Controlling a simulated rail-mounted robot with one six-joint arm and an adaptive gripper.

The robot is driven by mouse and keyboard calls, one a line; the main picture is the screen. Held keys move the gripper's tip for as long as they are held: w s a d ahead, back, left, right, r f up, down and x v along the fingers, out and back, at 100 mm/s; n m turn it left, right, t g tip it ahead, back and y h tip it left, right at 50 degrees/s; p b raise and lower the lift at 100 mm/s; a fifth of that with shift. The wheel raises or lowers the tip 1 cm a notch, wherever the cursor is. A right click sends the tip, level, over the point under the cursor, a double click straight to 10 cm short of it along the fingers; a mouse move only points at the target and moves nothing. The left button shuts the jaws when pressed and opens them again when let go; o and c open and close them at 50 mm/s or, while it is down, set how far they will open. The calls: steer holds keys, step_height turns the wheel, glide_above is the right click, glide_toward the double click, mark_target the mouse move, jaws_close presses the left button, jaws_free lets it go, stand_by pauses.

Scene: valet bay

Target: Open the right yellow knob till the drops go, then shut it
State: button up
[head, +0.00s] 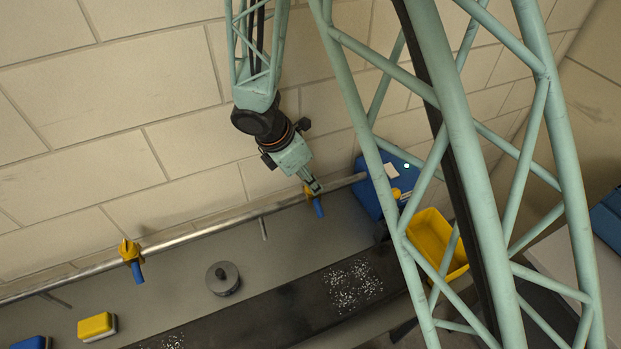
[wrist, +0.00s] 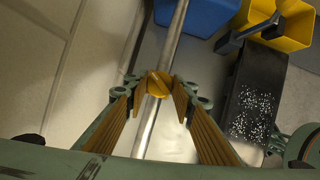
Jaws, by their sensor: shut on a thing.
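The right yellow knob (head: 307,191) sits on a metal pipe (head: 215,229) along the wall, with a blue spout (head: 318,208) below it. My gripper (head: 313,187) is at this knob. In the wrist view the knob (wrist: 158,84) lies between my fingertips (wrist: 160,90), and they are shut on it. The fingers partly hide the knob in the head view. The left yellow knob (head: 130,250) stands farther along the pipe with its own blue spout (head: 138,272). White specks (head: 354,286) lie on the dark strip; they also show in the wrist view (wrist: 252,112). I cannot tell whether they are moving.
A blue box (head: 366,199) stands at the pipe's right end, beside a yellow bin (head: 457,270). A round grey object (head: 222,279) and a yellow block (head: 97,326) rest on the grey surface. The block wall (head: 180,145) is close behind the pipe.

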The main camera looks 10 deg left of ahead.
steer(key=m, duration=0.2)
steer(key=m+g+h, duration=0.1)
steer(key=m, duration=0.2)
steer(key=shift+w+a+g, duration=0.1)
steer(key=shift+w+g, duration=0.05)
steer(key=shift+g, duration=0.15)
stand_by(0.4)
steer(key=o, duration=0.8)
steer(key=shift+o, duration=0.2)
steer(key=shift+r, duration=0.15)
steer(key=v, duration=0.7)
steer(key=shift+r, duration=0.15)
